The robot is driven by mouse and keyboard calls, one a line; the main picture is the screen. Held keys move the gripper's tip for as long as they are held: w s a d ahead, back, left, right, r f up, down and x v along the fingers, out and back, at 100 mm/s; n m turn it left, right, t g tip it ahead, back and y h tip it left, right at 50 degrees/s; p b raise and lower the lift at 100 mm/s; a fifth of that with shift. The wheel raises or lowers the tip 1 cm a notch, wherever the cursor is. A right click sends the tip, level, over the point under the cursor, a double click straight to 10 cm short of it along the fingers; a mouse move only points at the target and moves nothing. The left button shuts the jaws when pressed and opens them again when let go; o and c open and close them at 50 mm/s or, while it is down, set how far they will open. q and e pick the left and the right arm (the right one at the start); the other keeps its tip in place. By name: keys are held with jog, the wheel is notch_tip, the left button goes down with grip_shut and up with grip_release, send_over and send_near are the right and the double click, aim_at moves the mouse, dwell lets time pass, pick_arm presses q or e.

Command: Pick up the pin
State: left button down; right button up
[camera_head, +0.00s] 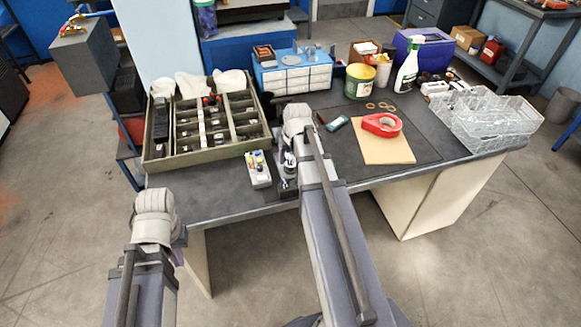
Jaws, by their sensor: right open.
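I cannot make out the pin for certain; it may be too small or hidden by my right arm. My right gripper (287,180) points down at the front middle of the dark bench (225,207), just right of a small pale box with coloured parts (258,170). It is open, but its fingertips are partly hidden by the arm, and I cannot tell if it touches anything. My left arm's wrist (154,203) is in front of the bench's left front corner. The left gripper's fingers are hidden behind it.
A divided tray (205,155) fills the bench's left side. Behind are a blue drawer unit (292,79), a yellow-green tub (359,82) and a spray bottle (408,66). Red tape (381,124) lies on a tan board (388,152). Clear bins (490,120) stand at the right.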

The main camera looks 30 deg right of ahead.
jog(key=shift+c, duration=0.4)
grip_shut()
